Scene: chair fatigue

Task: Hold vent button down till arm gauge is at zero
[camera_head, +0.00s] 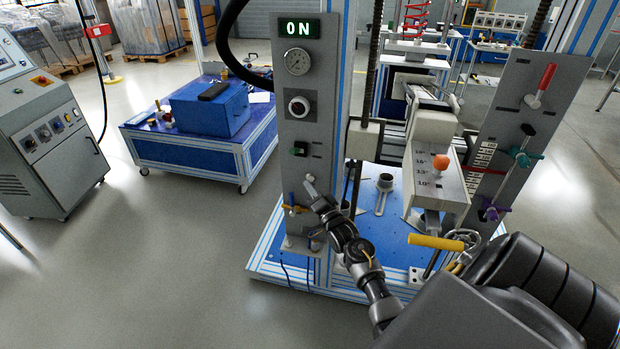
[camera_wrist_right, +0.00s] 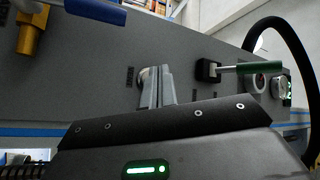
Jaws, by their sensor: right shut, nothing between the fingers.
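My right gripper (camera_head: 310,186) is shut and empty, its fingertips at the grey panel (camera_head: 321,80) of the left column. In the wrist view the shut fingers (camera_wrist_right: 157,86) stand in front of a round silver button (camera_wrist_right: 146,76), partly hidden by them. It looks like the vent button, but its label is unreadable. The tips look at or very near it; I cannot tell whether it is pressed. My left gripper is not in view.
The test rig's weight arm (camera_head: 437,180) and yellow handle (camera_head: 436,242) stand to the right.

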